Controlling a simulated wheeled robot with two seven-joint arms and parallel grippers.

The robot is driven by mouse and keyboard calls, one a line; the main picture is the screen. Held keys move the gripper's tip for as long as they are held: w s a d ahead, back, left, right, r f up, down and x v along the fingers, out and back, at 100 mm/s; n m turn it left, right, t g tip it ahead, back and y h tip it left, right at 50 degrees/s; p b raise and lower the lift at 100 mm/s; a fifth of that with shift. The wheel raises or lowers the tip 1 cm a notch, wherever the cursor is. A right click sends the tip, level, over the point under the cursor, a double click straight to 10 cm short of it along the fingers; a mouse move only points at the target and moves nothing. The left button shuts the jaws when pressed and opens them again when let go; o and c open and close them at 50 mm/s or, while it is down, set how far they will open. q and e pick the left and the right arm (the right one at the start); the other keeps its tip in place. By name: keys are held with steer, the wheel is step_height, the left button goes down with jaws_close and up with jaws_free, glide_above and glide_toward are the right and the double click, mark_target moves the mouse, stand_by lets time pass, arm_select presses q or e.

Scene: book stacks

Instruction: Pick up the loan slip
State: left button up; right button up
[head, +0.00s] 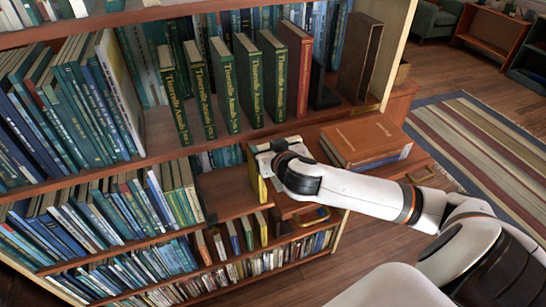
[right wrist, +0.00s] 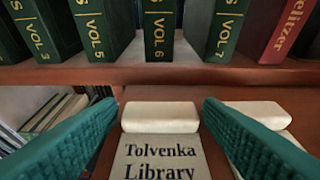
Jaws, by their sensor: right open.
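A cream slip or card printed "Tolvenka Library" (right wrist: 160,160) shows at the bottom centre of the right wrist view, with a rounded, pale upper edge. It looks like the loan slip. My right gripper (right wrist: 160,106) is open, with one teal ridged finger on each side of the card; I see no contact. In the head view my right gripper (head: 266,160) is at the bookcase, just below the shelf of green volumes, and its hand hides the card there. My left gripper is not in view.
Green volumes (head: 222,85) and a red book (head: 297,62) stand above the gripper. A second pale object (right wrist: 258,112) lies partly behind the right finger. Packed shelves fill the left.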

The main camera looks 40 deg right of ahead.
steer(key=shift+s, duration=0.1)
steer(key=c, duration=0.7)
